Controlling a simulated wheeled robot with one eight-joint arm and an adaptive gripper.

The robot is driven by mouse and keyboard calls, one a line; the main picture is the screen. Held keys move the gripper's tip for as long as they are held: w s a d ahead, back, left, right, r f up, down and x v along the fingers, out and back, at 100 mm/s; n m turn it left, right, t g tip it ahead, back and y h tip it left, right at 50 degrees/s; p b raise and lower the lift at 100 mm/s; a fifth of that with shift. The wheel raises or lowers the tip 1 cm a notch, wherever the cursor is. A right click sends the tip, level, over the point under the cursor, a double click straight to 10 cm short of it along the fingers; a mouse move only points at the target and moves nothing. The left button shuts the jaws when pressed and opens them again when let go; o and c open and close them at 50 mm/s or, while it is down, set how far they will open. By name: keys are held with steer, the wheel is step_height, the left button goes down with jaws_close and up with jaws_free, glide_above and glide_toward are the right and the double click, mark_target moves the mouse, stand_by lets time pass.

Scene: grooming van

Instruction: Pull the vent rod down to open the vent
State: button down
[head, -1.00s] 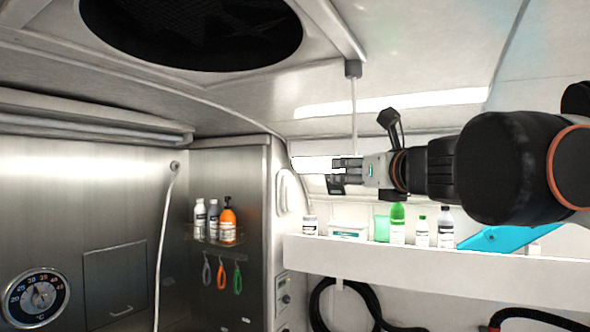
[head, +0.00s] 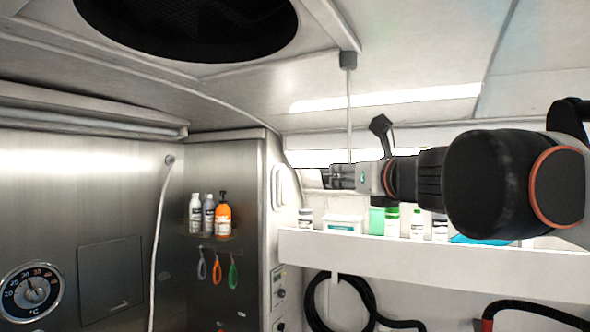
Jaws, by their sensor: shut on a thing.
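The vent rod (head: 349,115) is a thin pale rod hanging from a grey bracket (head: 348,60) on the ceiling frame. The vent (head: 200,25) is a large dark round opening in the ceiling at the upper left. My gripper (head: 335,177) points left and is shut on the vent rod near its lower end. The rod's lowest part is hidden by the fingers. The rod looks upright.
A white shelf (head: 420,254) below my gripper carries several bottles and a white box (head: 344,224). A steel cabinet corner with a small bottle rack (head: 215,237) stands to the left. A black hose (head: 312,300) hangs below the shelf.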

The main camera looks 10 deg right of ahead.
step_height(320, 180, down, 4)
steer(key=shift+r+b, duration=0.1)
steer(key=shift+b, duration=0.4)
steer(key=c, duration=1.1)
jaws_free()
steer(key=s, duration=0.4)
steer(key=s+d, duration=0.1)
steer(key=s, duration=0.7)
steer(key=shift+d, duration=0.4)
